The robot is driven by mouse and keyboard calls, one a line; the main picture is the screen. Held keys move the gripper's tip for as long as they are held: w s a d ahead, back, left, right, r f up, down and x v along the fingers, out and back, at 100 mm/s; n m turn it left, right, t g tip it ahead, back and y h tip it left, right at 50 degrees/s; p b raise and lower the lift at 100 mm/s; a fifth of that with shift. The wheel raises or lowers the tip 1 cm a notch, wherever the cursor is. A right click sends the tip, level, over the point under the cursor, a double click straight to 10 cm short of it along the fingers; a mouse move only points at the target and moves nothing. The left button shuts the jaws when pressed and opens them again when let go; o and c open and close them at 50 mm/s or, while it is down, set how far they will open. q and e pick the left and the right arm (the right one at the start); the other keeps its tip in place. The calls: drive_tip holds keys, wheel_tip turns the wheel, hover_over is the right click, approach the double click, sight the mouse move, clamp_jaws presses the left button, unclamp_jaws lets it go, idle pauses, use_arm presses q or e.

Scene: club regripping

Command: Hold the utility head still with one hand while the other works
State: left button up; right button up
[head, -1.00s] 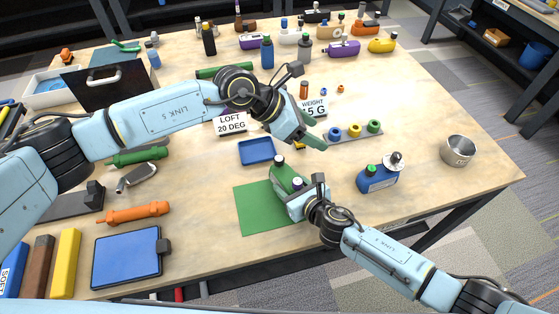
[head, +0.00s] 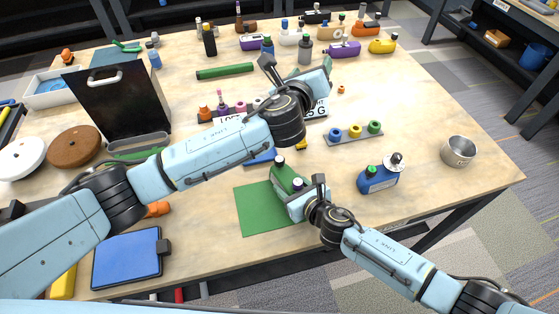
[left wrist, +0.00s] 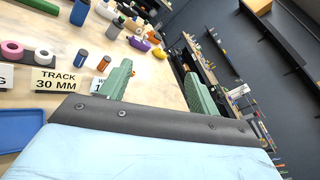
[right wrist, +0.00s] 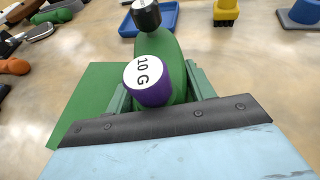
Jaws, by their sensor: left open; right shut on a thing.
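The green utility head (head: 284,176) sits at the green mat (head: 252,212), near the table's front. My right gripper (head: 294,193) is shut on it. In the right wrist view, the head (right wrist: 168,48) lies between the fingers, with a dark, shiny neck end (right wrist: 146,14) and a purple weight marked 10 G (right wrist: 148,82). My left gripper (head: 314,74) is open and empty, up and away from the head, over the table's back middle. In the left wrist view its two green fingers (left wrist: 158,85) stand wide apart with nothing between them.
A grey rack with rings (head: 355,133) is behind. My left arm hides part of the label signs and the blue tray (head: 260,157).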

use_arm(q)
drive_tip(key=s+a+f+n+g+y, duration=0.25)
drive_tip(key=s+f+g+y, duration=0.2)
drive_tip(key=f, duration=0.45)
drive_tip(key=m+g+y, duration=0.2)
drive_tip(key=g, duration=0.4)
approach(280, 161)
drive_tip(key=f, duration=0.2)
drive_tip(key=x, duration=0.4)
drive_tip(key=w+x, duration=0.1)
drive_tip(key=x, duration=0.4)
drive_tip(key=shift+a, duration=0.15)
